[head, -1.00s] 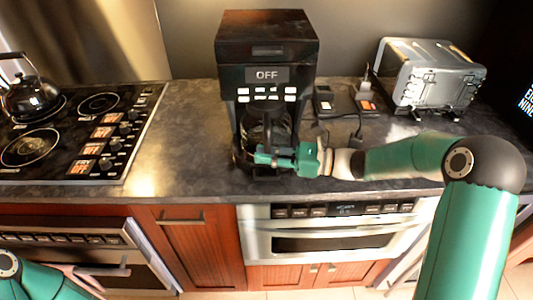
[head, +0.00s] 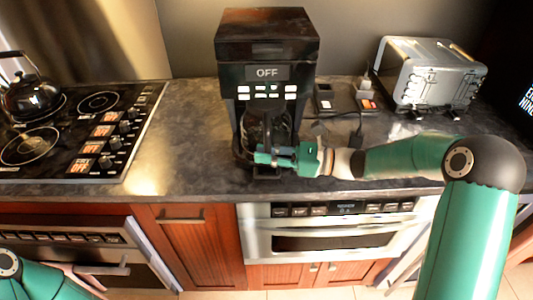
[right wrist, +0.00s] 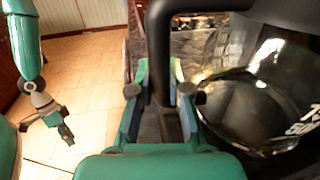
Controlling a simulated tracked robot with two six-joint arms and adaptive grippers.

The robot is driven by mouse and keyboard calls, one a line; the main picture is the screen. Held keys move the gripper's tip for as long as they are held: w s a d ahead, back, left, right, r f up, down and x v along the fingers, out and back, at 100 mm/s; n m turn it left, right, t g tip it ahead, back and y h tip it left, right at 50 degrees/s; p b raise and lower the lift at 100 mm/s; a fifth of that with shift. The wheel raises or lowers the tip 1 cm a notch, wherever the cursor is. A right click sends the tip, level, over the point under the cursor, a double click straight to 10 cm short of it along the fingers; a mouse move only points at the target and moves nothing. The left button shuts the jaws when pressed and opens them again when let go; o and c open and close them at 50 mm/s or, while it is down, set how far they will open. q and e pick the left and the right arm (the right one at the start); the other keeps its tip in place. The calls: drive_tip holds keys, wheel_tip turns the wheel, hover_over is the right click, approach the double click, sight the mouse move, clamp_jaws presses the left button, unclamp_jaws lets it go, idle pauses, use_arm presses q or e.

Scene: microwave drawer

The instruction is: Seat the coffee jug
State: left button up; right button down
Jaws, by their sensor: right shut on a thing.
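The black coffee maker (head: 267,45) stands on the dark counter, its display reading OFF. The coffee jug (head: 256,128), dark glass, is in the bay under the brew head; whether it rests fully on the base I cannot tell. My right gripper (head: 268,155) is in front of the jug, reaching in from the right. In the right wrist view its fingers (right wrist: 159,92) are shut around the black jug handle (right wrist: 159,50), and the glass bowl (right wrist: 250,105) is just to the right. My left gripper (right wrist: 58,122) hangs away over the floor, too small to read.
A stove (head: 70,140) with a kettle (head: 33,97) is at the left. A silver toaster (head: 430,75) stands at the right, with a power outlet and cord (head: 356,118) between it and the coffee maker. The counter left of the coffee maker (head: 190,130) is clear.

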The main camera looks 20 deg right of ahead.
drive_tip(key=c, duration=1)
unclamp_jaws()
drive_tip(key=shift+c, duration=0.2)
drive_tip(key=shift+f, duration=0.1)
drive_tip(key=shift+d, duration=0.1)
